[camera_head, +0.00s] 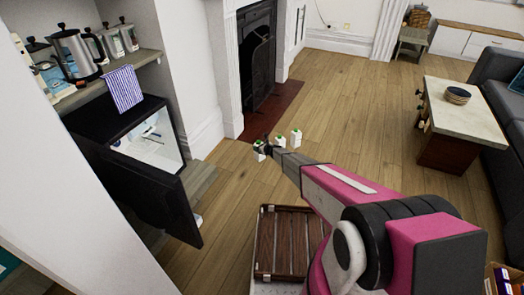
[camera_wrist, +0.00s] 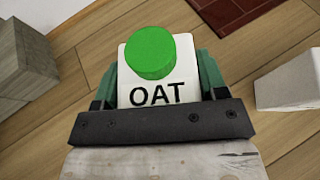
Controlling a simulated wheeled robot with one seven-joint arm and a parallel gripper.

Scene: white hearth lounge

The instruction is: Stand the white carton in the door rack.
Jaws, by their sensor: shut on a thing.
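My gripper (camera_head: 262,149) is shut on a white carton (camera_head: 259,154) with a green cap, out over the wooden floor. In the wrist view the carton (camera_wrist: 154,92) reads "OAT" and sits between the green finger pads, cap toward the camera. The small black fridge (camera_head: 108,122) at left stands open, with its white interior (camera_head: 155,145) showing. Its door (camera_head: 150,196) is swung out toward the camera. I see the door's dark outer face; the door rack on its inner side is hidden.
A striped towel (camera_head: 123,90) hangs from the counter above the fridge. A slatted brown panel (camera_head: 284,243) lies below my arm. Floor between fridge and cartons is clear.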

